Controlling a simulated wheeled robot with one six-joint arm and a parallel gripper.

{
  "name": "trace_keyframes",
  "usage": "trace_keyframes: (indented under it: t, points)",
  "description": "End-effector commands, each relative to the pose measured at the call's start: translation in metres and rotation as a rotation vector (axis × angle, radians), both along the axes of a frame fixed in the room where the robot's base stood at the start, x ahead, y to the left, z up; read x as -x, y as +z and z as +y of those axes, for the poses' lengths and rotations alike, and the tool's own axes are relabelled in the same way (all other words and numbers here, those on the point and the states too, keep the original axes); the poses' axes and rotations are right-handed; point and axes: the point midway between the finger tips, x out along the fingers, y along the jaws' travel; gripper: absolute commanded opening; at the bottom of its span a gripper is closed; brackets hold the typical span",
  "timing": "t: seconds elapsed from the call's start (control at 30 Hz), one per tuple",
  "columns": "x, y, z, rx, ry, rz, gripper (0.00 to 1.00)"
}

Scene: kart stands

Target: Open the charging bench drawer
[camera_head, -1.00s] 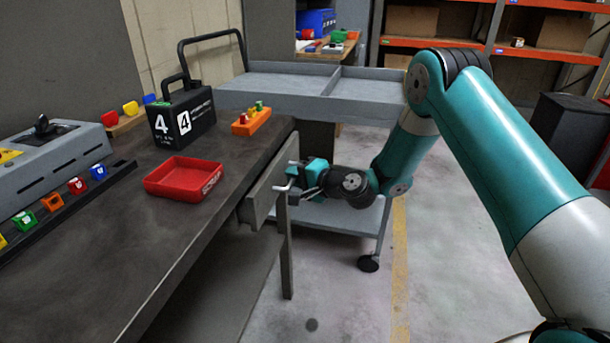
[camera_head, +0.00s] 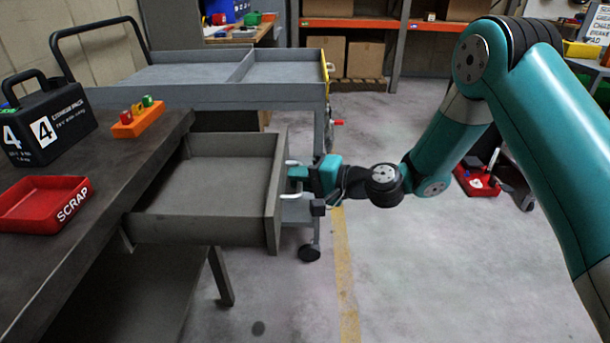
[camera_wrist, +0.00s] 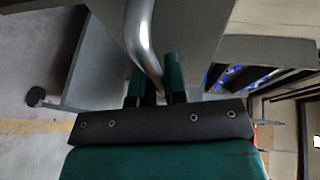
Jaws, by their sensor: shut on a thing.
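The charging bench drawer (camera_head: 215,180) stands well out from under the bench top (camera_head: 90,215), and its inside looks empty. Its front panel (camera_head: 276,190) carries a pale metal handle (camera_head: 291,196). My gripper (camera_head: 300,178) is at the outer side of that panel, shut on the handle. In the wrist view the handle bar (camera_wrist: 141,40) runs down between the two teal fingers (camera_wrist: 158,82). The contact itself is partly hidden in the head view.
A red SCRAP tray (camera_head: 45,203), a black number 4 case (camera_head: 48,120) and an orange block holder (camera_head: 138,122) stand on the bench. A grey cart (camera_head: 220,92) is close behind the drawer. Open floor (camera_head: 420,280) lies to the right.

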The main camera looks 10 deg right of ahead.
Motion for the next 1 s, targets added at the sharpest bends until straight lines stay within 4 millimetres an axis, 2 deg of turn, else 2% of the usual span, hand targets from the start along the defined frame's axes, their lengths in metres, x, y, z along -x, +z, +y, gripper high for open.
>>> trace_keyframes:
  t: [0.33,0.37,0.4,0.83,1.0]
  points:
    - [0.0,0.001,-0.001,0.001,0.002,-0.003,0.0]
    - [0.0,0.001,-0.001,0.0,0.001,-0.002,0.15]
    - [0.0,0.001,-0.001,0.0,0.0,-0.002,0.22]
    - [0.001,0.001,-0.003,0.0,0.001,0.0,0.22]
    - [0.01,0.004,-0.02,0.001,-0.003,0.002,0.22]
